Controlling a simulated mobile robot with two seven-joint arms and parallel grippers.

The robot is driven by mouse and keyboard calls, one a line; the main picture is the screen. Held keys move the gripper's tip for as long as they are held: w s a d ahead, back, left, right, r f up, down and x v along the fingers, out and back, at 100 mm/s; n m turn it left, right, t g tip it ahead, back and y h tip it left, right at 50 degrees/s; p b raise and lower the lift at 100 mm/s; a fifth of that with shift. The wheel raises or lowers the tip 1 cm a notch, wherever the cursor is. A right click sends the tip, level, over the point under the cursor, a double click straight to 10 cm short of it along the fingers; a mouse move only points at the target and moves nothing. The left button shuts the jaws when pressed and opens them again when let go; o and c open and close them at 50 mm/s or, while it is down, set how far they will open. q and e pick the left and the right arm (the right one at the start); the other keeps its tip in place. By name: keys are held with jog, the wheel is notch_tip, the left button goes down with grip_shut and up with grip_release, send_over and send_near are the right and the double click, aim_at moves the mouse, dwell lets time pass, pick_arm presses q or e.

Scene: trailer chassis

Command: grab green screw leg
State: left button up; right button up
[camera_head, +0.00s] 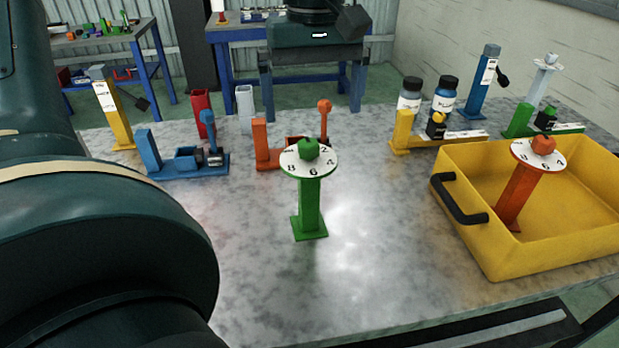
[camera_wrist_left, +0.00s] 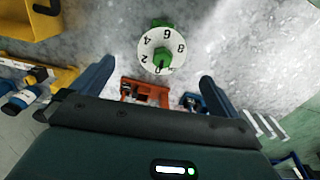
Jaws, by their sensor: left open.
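The green screw leg (camera_head: 309,205) stands upright on the grey table, with a white numbered disc and a green knob on top. It also shows in the left wrist view (camera_wrist_left: 161,48), seen from above and ahead of the fingers. My left gripper (camera_head: 312,112) is open and empty at the far side of the table, behind the leg and apart from it. Its two fingers (camera_wrist_left: 158,72) are spread wide in the left wrist view. My right gripper is not in view.
An orange fixture (camera_head: 268,156) stands behind the leg, and a blue fixture (camera_head: 190,163) stands to its left. A yellow crate (camera_head: 500,253) at right holds an orange screw leg (camera_head: 520,190). Bottles (camera_head: 444,100) stand behind the crate. Bare table surrounds the green leg's front and sides.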

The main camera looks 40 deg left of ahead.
aim_at(313, 145)
pick_arm(q)
notch_tip(313, 145, down, 8)
jog(key=shift+s+r, duration=0.1)
jog(key=shift+r, duration=0.15)
jog(key=f, duration=0.2)
jog(key=a+f, duration=0.1)
jog(key=f, duration=0.1)
jog(key=shift+f, duration=0.6)
jog(key=shift+c, duration=0.4)
jog(key=c, duration=1.4)
